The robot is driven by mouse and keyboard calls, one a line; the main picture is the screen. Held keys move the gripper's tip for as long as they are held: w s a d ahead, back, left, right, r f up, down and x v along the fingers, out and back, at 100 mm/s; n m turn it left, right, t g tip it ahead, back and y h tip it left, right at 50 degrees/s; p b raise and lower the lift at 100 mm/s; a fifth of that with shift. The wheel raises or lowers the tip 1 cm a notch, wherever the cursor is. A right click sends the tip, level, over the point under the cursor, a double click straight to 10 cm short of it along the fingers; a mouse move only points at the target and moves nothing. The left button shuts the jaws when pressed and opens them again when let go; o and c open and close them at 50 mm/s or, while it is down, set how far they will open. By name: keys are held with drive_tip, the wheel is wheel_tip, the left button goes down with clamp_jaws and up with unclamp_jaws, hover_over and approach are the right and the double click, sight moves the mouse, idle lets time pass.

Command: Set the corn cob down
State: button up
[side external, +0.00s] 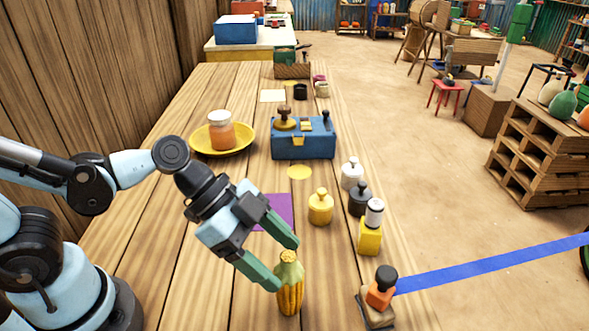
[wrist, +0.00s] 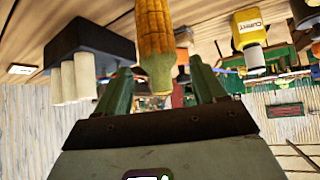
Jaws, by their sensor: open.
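The corn cob (side external: 290,292) is upright over the wooden table near its front, with yellow kernels below and a pale green top. Its lower end appears to rest on the tabletop. My gripper (side external: 284,264) is open, with its green fingers on either side of the cob's upper part. In the wrist view the cob (wrist: 156,35) lies between the two spread fingers of my gripper (wrist: 162,82), with gaps visible on both sides. Small gaps or contact at the fingertips are hard to tell in the side view.
An orange-and-black stamp-like item (side external: 380,290) stands right of the cob, with a blue strap (side external: 490,265) beyond it. Bare table lies left of the cob.

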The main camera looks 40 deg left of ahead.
drive_tip(key=shift+v, duration=3.4)
drive_tip(key=w+a+f+n+t+y, duration=0.1)
drive_tip(key=w+a+n+t+y, duration=0.2)
drive_tip(key=a+n, duration=1)
drive_tip(key=shift+w+a+n+t+y, duration=0.15)
drive_tip(key=shift+w+n+t+y, duration=0.15)
drive_tip(key=shift+w+y, duration=1.85)
drive_tip(key=shift+s+y, duration=0.45)
drive_tip(key=shift+s, duration=0.05)
